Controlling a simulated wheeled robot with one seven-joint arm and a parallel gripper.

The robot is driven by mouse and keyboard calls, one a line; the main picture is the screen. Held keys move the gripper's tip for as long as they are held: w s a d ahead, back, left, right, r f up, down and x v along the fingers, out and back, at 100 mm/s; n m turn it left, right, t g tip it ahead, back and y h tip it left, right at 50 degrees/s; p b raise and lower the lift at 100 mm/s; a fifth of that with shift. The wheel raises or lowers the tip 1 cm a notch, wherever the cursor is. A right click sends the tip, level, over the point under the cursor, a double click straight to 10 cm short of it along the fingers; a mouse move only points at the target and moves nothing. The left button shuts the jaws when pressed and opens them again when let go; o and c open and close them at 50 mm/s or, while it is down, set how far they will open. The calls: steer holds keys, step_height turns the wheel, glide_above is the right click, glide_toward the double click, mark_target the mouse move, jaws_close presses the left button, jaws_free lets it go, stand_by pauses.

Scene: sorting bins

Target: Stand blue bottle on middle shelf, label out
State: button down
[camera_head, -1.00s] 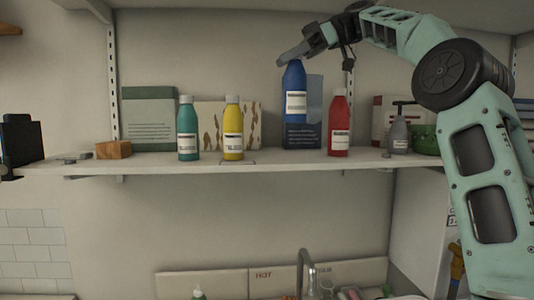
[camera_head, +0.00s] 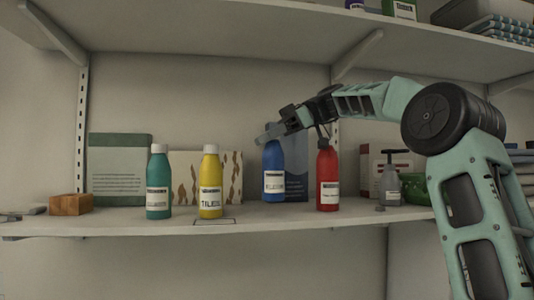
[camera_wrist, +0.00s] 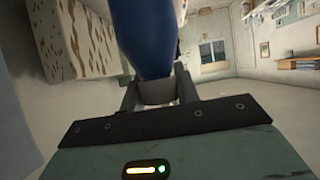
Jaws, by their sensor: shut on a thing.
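The blue bottle (camera_head: 273,172) is upright between the yellow bottle (camera_head: 210,183) and the red bottle (camera_head: 327,180), with its white label facing the head camera. Its base is at or just above the middle shelf (camera_head: 300,219); I cannot tell if it touches. My gripper (camera_head: 270,136) is shut on its cap from above. The cap is mostly hidden in the head view.
A teal bottle (camera_head: 158,184) stands left of the yellow one. A dark blue box (camera_head: 295,165) is behind the blue bottle. A grey pump bottle (camera_head: 391,182) and green bowl (camera_head: 413,188) are at right. A thin outlined rectangle (camera_head: 214,221) lies before the yellow bottle. The upper shelf (camera_head: 230,40) overhangs.

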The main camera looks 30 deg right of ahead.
steer(key=shift+f, duration=1.8)
steer(key=c, duration=1)
jaws_free()
steer(key=shift+c, duration=0.2)
steer(key=shift+s+d+r+p, duration=0.1)
steer(key=shift+d+r+p, duration=0.15)
steer(key=shift+p, duration=0.1)
steer(key=p, duration=0.3)
glide_toward(269, 149)
steer(key=shift+w+d+r, duration=0.15)
steer(key=shift+w+d, duration=0.1)
steer(key=shift+d, duration=0.3)
steer(key=shift+w+d+r, duration=0.1)
steer(key=shift+w+d, duration=0.1)
steer(key=shift+d, duration=0.4)
